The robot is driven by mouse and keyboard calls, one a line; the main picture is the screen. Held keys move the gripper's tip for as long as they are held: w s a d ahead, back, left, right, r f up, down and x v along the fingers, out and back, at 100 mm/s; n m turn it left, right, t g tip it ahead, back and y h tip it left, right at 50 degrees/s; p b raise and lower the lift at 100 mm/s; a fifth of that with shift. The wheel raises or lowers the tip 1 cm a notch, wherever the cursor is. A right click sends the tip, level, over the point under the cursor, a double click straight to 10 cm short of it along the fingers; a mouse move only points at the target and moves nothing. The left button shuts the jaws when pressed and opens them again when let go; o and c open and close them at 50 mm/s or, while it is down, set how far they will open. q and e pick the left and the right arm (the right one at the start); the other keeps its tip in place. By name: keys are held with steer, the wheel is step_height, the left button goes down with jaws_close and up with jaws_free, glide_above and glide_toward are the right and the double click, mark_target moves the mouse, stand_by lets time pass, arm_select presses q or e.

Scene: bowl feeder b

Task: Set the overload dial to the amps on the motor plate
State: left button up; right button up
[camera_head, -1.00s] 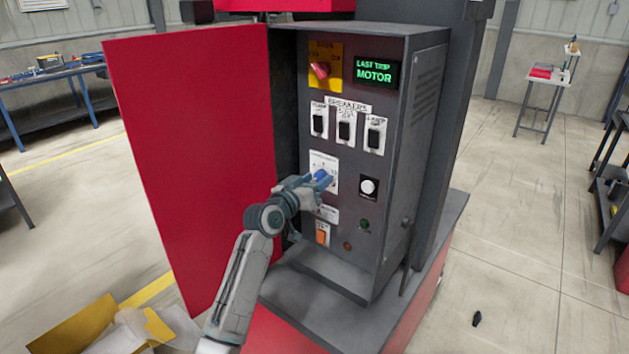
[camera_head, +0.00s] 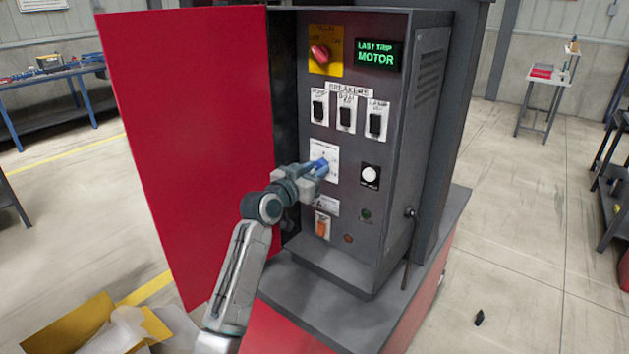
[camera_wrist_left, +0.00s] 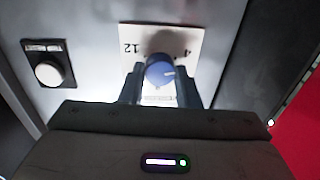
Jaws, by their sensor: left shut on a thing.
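The overload dial is a blue knob (camera_head: 322,165) on a white scale plate (camera_head: 331,150) on the grey control panel. It also shows in the left wrist view (camera_wrist_left: 159,73), with a pale pointer mark on its face. The numbers 12 and 4 show on the plate (camera_wrist_left: 190,42) there; the rest of the scale is hidden or blurred. My left gripper (camera_head: 317,172) is at the dial, and in the wrist view its two fingers (camera_wrist_left: 160,88) are shut on the knob from both sides. The motor plate's amps cannot be read. My right gripper is not in view.
The open red door (camera_head: 190,140) stands left of the arm. Breaker switches (camera_head: 346,116), a red selector (camera_head: 320,54) and a "LAST TRIP MOTOR" display (camera_head: 378,55) are above the dial. A white button (camera_head: 370,175) and an orange switch (camera_head: 322,227) are nearby.

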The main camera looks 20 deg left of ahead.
arm_select(q)
steer(key=m+b, duration=0.2)
steer(key=b, duration=0.1)
steer(key=m+b, duration=0.2)
steer(key=m, duration=0.1)
steer(key=shift+f+m+b, duration=0.2)
steer(key=shift+m+b, duration=0.1)
steer(key=shift+b, duration=0.1)
steer(key=shift+m+b, duration=0.3)
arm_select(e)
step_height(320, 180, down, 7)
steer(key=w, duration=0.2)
arm_select(q)
steer(key=shift+r+m+b, duration=0.1)
steer(key=shift+m+b, duration=0.85)
steer(key=shift+m, duration=0.25)
steer(key=shift+r+m+h, duration=0.1)
steer(key=shift+m+h, duration=0.2)
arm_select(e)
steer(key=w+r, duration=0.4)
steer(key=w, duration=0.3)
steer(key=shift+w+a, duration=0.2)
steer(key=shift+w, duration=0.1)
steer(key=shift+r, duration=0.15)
arm_select(q)
steer(key=o, duration=1)
steer(key=shift+s+a, duration=0.1)
